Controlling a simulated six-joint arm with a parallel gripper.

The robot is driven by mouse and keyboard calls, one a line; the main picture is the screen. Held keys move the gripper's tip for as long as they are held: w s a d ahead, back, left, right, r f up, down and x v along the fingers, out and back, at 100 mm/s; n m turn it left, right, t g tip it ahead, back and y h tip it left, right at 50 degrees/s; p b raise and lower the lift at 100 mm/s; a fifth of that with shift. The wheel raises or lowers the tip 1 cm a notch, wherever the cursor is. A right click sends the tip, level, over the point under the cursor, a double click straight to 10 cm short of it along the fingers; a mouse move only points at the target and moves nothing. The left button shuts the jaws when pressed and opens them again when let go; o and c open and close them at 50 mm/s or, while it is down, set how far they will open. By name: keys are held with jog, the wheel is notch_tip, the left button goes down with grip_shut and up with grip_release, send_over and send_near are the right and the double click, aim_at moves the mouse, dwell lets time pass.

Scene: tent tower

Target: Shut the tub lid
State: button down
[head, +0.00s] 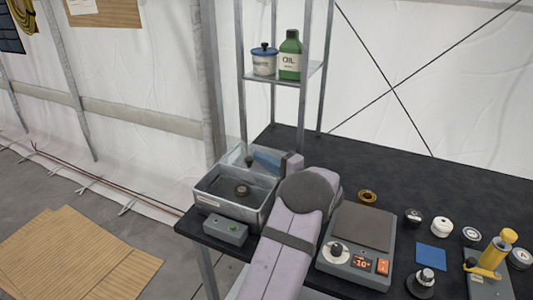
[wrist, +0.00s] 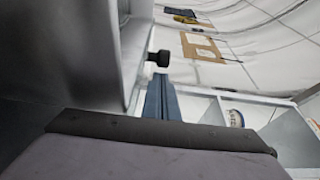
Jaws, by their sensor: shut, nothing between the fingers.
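The tub (head: 207,200) is a grey open-topped box at the table's left corner, with a dark round piece (head: 241,190) inside it. My gripper (head: 266,161) has blue fingers and is at the lid's right side, close to the knob. In the wrist view the fingers (wrist: 159,85) are together and empty, just below the black knob (wrist: 160,58). Whether they touch the lid cannot be told. My arm hides part of the tub's right side.
A scale (head: 357,245) is right of my arm, with several small parts beyond. A shelf rack (head: 283,80) behind holds a blue-lidded pot (head: 264,62) and a green oil bottle (head: 290,57).

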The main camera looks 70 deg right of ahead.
jog(key=shift+a, duration=0.45)
jog(key=shift+a, duration=0.1)
jog(key=shift+a, duration=0.3)
jog(key=a+b, duration=0.6)
jog(key=a, duration=0.7)
jog(key=shift+a, duration=0.2)
jog(key=shift+f, duration=0.1)
jog(key=shift+d+b, duration=0.3)
jog(key=shift+d, duration=0.25)
jog(key=d, duration=0.1)
jog(key=d+b, duration=0.1)
jog(key=d, duration=0.1)
jog(key=shift+s+d, duration=0.15)
jog(key=shift+s, duration=0.15)
jog(key=b+v, duration=0.2)
jog(key=v, duration=0.7)
jog(key=shift+s+a, duration=0.25)
